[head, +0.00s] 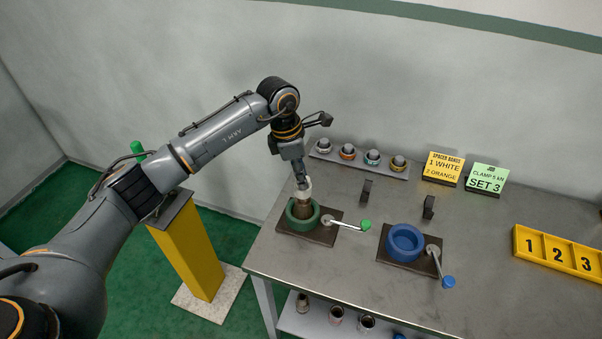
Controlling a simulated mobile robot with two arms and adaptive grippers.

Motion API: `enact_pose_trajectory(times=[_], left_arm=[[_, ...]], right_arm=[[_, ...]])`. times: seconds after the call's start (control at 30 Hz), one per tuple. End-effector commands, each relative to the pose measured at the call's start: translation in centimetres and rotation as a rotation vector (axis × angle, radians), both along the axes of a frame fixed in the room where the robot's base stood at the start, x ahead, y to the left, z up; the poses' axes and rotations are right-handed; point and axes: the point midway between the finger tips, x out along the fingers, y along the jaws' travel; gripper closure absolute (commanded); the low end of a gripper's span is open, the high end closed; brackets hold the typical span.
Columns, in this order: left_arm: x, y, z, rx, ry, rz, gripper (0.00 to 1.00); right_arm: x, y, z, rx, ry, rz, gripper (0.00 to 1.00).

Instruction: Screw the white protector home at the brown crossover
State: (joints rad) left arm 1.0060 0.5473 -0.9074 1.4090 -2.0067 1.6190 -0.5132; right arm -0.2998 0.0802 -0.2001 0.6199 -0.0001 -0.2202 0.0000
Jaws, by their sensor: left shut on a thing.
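The brown crossover (301,209) stands upright in the green vise (289,218) on the left of the bench. The white protector (303,188) sits at the top of the crossover. My left gripper (301,180) comes down from above and is shut on the white protector. The fingers partly hide it, and I cannot tell how deep its thread sits. My right gripper is not in view.
The green vise's handle (347,223) sticks out right. An empty blue vise (405,243) stands further right. A rack (342,158) with several protectors is behind. Signs (444,168) and a yellow numbered tray (558,252) are to the right. Pipe pieces (336,315) stand on the lower shelf.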

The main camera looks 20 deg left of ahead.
Motion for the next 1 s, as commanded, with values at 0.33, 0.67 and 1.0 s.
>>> enact_pose_trajectory(times=[0.33, 0.67, 1.0], left_arm=[[0.0, 0.0, -0.8, 0.0, 0.0, 0.0, 1.0], [0.0, 0.0, -1.2, 0.0, 0.0, 0.0, 1.0], [0.0, 0.0, -1.3, 0.0, -0.001, 0.0, 1.0]], right_arm=[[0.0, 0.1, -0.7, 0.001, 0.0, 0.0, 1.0], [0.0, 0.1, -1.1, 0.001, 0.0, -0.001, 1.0], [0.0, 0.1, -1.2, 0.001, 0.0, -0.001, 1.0]])
